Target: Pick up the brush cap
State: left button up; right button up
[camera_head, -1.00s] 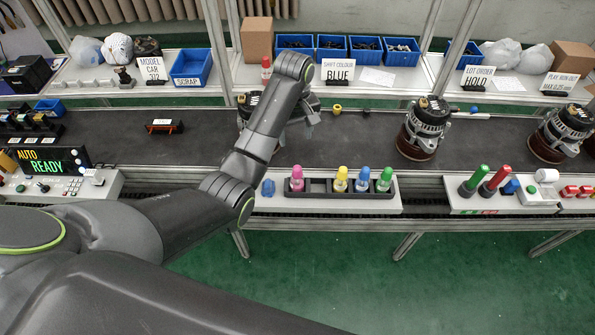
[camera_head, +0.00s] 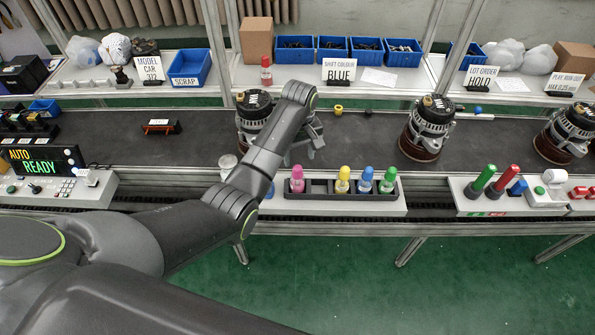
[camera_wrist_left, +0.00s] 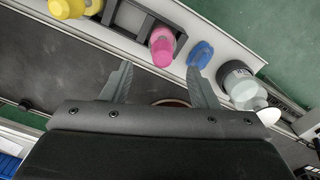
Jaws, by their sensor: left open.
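No part is marked as the brush cap. A small blue cap-like piece (camera_wrist_left: 200,55) lies on the white ledge beside the pink-topped bottle (camera_wrist_left: 163,46) in the left wrist view. In the head view my arm mostly hides that blue piece. My right gripper is out of view.
A dark rack (camera_head: 318,187) holds the pink, yellow, blue and green bottles. A pale jar (camera_head: 228,163) stands left of my forearm. A yellow ring (camera_head: 338,109) and another alternator (camera_head: 426,128) are on the belt. The belt between them has free room.

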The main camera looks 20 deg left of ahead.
aim_at(298, 166)
pick_arm(q)
jog(key=f, duration=0.2)
jog(key=f+p, duration=0.1)
jog(key=f, duration=0.1)
jog(key=shift+a+f, duration=0.2)
jog(key=shift+f, duration=0.9)
jog(key=c, duration=1)
jog(key=shift+c, duration=0.2)
jog(key=shift+r, duration=0.15)
notch_tip(298, 166, up, 10)
jog(key=shift+f+b, duration=0.1)
jog(key=shift+b, duration=0.5)
